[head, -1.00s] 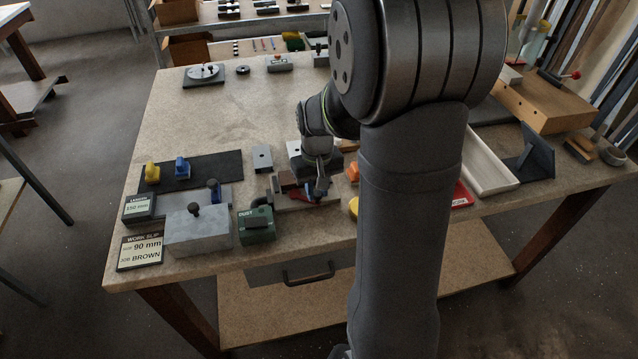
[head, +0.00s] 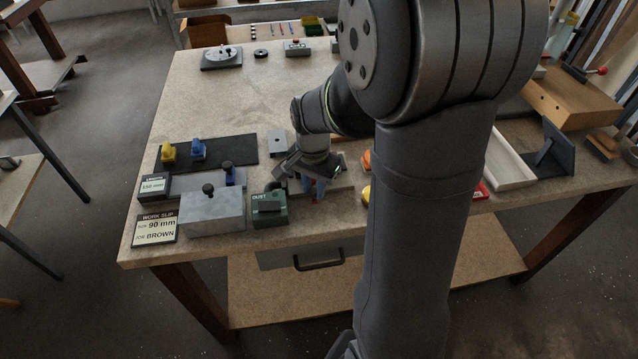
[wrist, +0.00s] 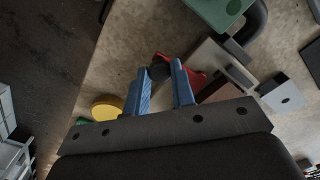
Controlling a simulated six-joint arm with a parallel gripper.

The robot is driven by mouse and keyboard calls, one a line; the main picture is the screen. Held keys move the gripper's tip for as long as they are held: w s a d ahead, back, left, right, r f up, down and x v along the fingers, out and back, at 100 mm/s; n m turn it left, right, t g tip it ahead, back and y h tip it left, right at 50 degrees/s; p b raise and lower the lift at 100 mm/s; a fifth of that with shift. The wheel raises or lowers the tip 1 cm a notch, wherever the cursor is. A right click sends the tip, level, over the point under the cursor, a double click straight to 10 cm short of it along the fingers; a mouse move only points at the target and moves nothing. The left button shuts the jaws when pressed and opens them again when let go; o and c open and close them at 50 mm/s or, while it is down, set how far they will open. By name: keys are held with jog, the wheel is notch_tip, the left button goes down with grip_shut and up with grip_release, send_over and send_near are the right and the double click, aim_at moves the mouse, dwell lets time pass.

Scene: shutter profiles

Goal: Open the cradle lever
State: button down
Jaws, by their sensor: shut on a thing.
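My gripper (wrist: 160,88) is shut on the black knob (wrist: 159,70) of the red cradle lever (wrist: 196,82), with one blue finger on each side. In the head view my gripper (head: 313,187) is low over the cradle (head: 343,183), near the table's front edge, and my wrist hides the lever there. The cradle is a pale plate, also in the wrist view (wrist: 206,54), with a dark brown piece (wrist: 226,84) on it. How far the lever has swung cannot be told.
A green DUST box (head: 268,209) stands just left of the cradle, beside a grey metal block (head: 212,212) and the work slip (head: 155,229). A yellow disc (wrist: 106,107) lies near the fingers. A grey plate with a hole (head: 277,143) lies behind.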

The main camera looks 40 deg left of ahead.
jog(key=shift+s+a+m, duration=0.2)
jog(key=shift+a+m, duration=0.05)
jog(key=shift+m, duration=0.25)
jog(key=c, duration=1.2)
grip_release()
notch_tip(320, 180, up, 18)
jog(key=shift+f, duration=0.25)
jog(key=shift+f, duration=0.15)
notch_tip(320, 180, down, 17)
jog(key=shift+f, duration=0.15)
